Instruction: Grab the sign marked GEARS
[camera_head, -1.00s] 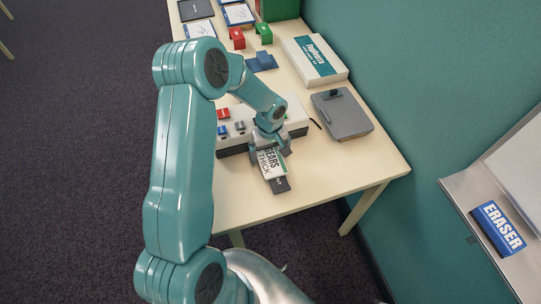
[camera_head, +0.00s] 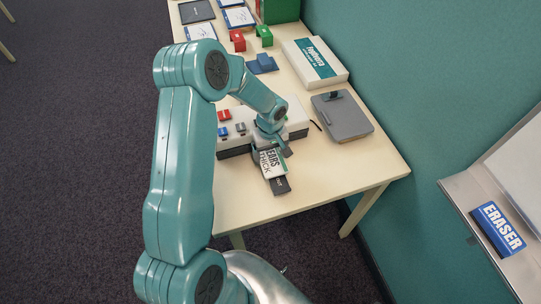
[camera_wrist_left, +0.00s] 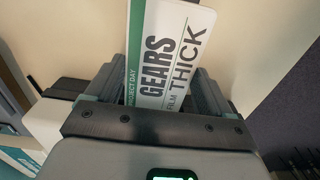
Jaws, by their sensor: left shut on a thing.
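The GEARS sign (camera_head: 269,161) is a white card with a green edge strip and black lettering, near the table's front end. In the left wrist view the sign (camera_wrist_left: 168,55) shows the words GEARS and THICK, with its lower part between my fingers. My left gripper (camera_head: 271,148) is shut on the sign. A dark block (camera_head: 280,186) shows at the sign's near end; I cannot tell if the two are joined. The gripper hides part of the lettering in the head view. My right gripper is in neither view.
A white box with red, blue and grey pieces (camera_head: 224,130) stands just behind the gripper. A grey clipboard-like case (camera_head: 342,115) and a white labelled box (camera_head: 315,62) lie to the right. The table's (camera_head: 350,172) front right corner is bare.

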